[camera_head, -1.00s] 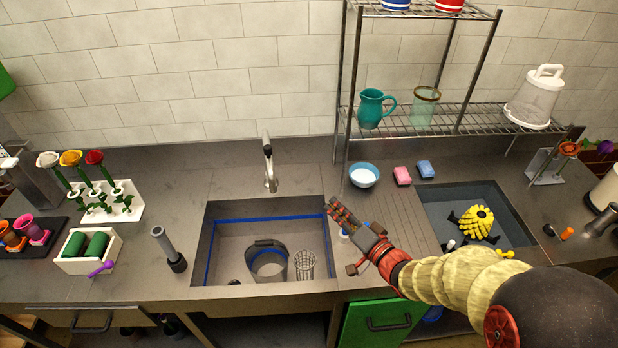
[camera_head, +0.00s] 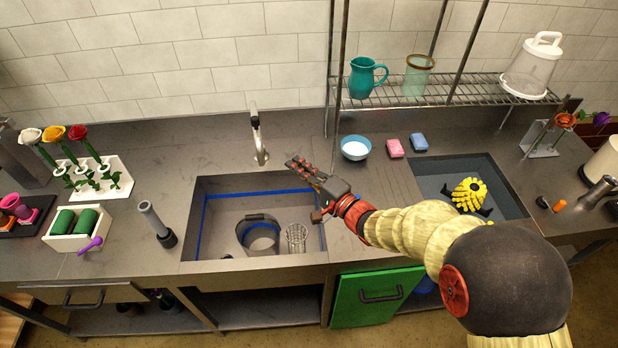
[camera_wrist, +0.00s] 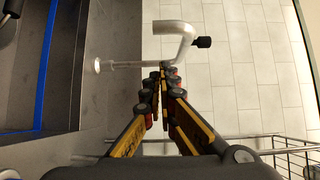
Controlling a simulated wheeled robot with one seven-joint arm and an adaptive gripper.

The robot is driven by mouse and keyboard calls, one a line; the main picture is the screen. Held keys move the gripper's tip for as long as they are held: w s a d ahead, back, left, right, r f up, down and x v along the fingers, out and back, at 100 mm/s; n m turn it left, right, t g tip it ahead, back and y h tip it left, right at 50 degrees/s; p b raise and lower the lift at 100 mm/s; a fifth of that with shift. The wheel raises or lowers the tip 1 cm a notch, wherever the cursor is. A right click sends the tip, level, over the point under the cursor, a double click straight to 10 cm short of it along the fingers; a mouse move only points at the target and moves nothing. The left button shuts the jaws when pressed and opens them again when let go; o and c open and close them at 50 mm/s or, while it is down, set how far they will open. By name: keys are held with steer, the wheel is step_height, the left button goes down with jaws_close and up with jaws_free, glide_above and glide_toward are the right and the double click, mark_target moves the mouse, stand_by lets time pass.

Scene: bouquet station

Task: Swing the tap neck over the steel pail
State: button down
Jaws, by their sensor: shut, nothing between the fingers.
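My gripper (camera_head: 292,163) is shut and empty, just right of the tap. In the wrist view my fingertips (camera_wrist: 166,72) meet beside the tap; I cannot tell whether they touch it.
A blue bowl (camera_head: 356,148) and sponges are on the counter to the right. A wire rack (camera_head: 450,90) rises behind them. The right sink (camera_head: 432,189) holds a yellow object.

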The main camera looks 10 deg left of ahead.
mark_target(263, 164)
steer(key=a, duration=0.3)
steer(key=a+b, duration=0.1)
steer(key=a, duration=0.1)
steer(key=shift+w+a, duration=0.1)
steer(key=shift+w, duration=0.15)
steer(key=shift+s+a, duration=0.45)
steer(key=shift+a, duration=0.45)
steer(key=shift+s+a, duration=0.45)
steer(key=shift+a, duration=0.4)
steer(key=shift+d, duration=0.1)
